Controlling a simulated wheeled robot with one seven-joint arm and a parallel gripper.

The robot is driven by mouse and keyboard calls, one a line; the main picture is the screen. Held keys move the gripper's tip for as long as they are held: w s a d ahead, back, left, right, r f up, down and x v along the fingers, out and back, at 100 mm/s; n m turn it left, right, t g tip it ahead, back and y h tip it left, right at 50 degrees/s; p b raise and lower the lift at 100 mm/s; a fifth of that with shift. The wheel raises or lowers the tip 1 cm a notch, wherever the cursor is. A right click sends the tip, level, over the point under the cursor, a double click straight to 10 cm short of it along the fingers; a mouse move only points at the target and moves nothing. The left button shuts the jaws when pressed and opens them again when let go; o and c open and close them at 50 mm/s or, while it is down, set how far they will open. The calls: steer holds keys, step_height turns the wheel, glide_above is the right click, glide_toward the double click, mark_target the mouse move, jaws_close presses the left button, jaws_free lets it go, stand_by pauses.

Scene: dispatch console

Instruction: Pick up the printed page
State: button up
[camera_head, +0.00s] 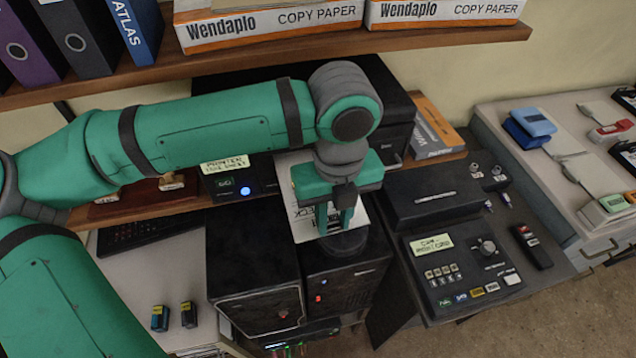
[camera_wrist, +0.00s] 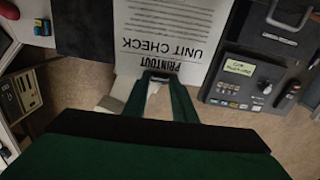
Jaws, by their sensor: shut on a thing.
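The printed page (camera_wrist: 170,22) is white with dark print, and "PRINTOUT" and "UNIT CHECK" read upside down in the wrist view. My gripper (camera_wrist: 158,80) is shut on its near edge, by the heading. In the head view my gripper (camera_head: 340,222) points down over the dark boxes right of the middle. The page (camera_head: 302,222) shows there to the left of and behind my gripper, partly hidden by it. I cannot tell from these views whether the page's far end touches anything.
Two black boxes (camera_head: 252,255) stand below my gripper. A printer (camera_head: 240,178) with a label and a blue light is behind left. A control panel (camera_head: 465,265) with a knob is at right. The shelf (camera_head: 400,40) with copy paper boxes (camera_head: 445,14) runs above my arm.

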steer(key=s+d, duration=0.2)
steer(key=s, duration=0.5)
steer(key=shift+d, duration=0.2)
stand_by(1.0)
step_height(320, 180, up, 8)
steer(key=shift+f, duration=0.25)
stand_by(1.0)
